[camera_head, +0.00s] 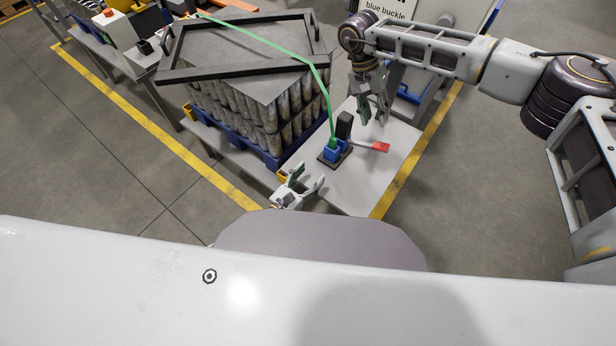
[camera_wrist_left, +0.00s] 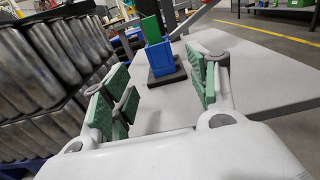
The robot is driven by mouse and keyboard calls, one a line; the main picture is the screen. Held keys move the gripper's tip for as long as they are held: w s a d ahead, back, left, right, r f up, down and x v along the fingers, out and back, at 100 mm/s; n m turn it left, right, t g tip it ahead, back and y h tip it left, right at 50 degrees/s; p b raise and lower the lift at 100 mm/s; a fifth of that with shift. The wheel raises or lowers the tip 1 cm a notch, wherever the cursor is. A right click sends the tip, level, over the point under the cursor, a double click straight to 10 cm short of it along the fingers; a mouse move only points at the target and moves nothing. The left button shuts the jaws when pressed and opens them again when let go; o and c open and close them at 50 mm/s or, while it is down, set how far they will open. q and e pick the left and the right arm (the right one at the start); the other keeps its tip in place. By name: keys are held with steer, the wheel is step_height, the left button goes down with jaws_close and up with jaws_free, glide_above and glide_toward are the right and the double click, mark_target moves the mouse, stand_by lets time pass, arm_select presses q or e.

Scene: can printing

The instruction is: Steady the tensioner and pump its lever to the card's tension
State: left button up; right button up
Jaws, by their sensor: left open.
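The tensioner (camera_head: 337,150) stands on the pale table: a blue body on a dark base plate, a black upright part and a red-ended lever (camera_head: 376,146) pointing right. A green strap (camera_head: 322,85) runs from the can load down to it. In the left wrist view the blue body (camera_wrist_left: 160,57) shows ahead, between the fingers and beyond them. My left gripper (camera_head: 303,184) is open and empty, in front of and left of the tensioner, apart from it. My right gripper (camera_head: 373,108) points down behind the lever, its fingers apart, touching nothing that I can see. The card (camera_head: 388,8) reads "blue buckle"; the rest is cut off.
The pallet load of cans (camera_head: 262,115), under a tilted dark top frame (camera_head: 240,72), stands close on the left. The table (camera_head: 385,175) is clear right of and in front of the tensioner. Yellow floor lines (camera_head: 160,138) pass on both sides.

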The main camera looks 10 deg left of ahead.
mark_target(331, 153)
arm_select(q)
steer(key=shift+x, duration=6.7)
steer(key=c, duration=1.1)
jaws_close()
steer(key=shift+d, duration=0.1)
